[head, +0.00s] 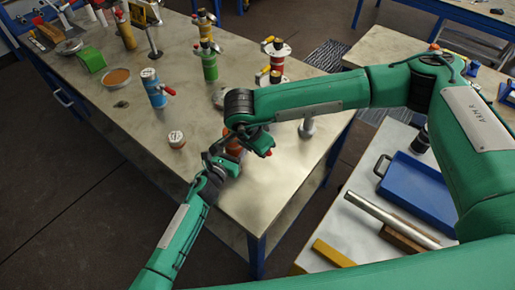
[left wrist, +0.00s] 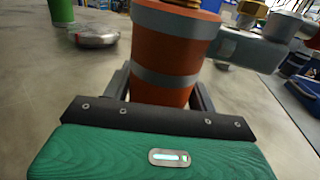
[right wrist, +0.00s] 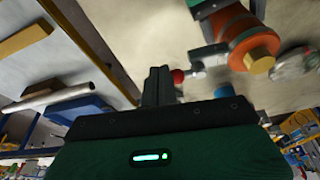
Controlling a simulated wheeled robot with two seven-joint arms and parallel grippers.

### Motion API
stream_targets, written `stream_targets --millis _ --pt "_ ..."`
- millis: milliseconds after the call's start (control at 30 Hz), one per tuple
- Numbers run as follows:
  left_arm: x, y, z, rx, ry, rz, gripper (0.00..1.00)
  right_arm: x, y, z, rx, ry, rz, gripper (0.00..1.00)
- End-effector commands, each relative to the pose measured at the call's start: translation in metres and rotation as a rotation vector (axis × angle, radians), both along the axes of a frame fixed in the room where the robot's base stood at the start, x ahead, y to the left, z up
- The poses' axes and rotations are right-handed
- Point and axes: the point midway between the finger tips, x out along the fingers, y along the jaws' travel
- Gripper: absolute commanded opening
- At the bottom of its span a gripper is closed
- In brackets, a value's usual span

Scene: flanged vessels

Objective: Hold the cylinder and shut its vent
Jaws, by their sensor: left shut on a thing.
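The orange cylinder with grey bands (left wrist: 172,55) stands on the bench between the fingers of my left gripper (left wrist: 160,92), which is shut on it low down. In the head view the cylinder (head: 234,149) is mostly hidden by my grippers. Its vent, a grey side fitting (right wrist: 208,58) with a red knob (right wrist: 178,76), sticks out from its side. My right gripper (right wrist: 158,82) has its fingers together, with their tips close beside the red knob. I cannot tell whether they touch it. The fitting's side also shows in the left wrist view (left wrist: 245,48).
A blue vessel (head: 154,91), a small pale cylinder (head: 177,139) and a green vessel (head: 208,64) stand on the bench. A flat metal disc (left wrist: 95,36) lies behind the cylinder. A side table at right holds a blue tray (head: 420,190) and a metal bar (head: 390,218). The bench's near corner is clear.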

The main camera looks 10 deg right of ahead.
Motion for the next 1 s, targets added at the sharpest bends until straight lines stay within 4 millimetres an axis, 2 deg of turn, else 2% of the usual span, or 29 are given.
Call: stream_targets --millis 333,700,867,1000 --pt "0.0 0.0 0.0 0.0 0.0 0.0 0.15 0.002 0.001 0.0 0.0 0.0 -0.001 0.0" --pt "-0.001 -0.001 0.0 -0.001 -0.001 -0.004 0.16 0.017 0.003 0.0 0.0 -0.003 -0.001 0.0" --pt "-0.001 -0.001 0.0 -0.001 -0.001 -0.004 0.16 0.008 0.012 0.003 0.002 -0.002 0.002 0.0" --pt "-0.001 -0.001 0.0 0.0 0.0 -0.002 0.15 -0.012 0.03 0.009 0.002 0.002 0.005 0.0"
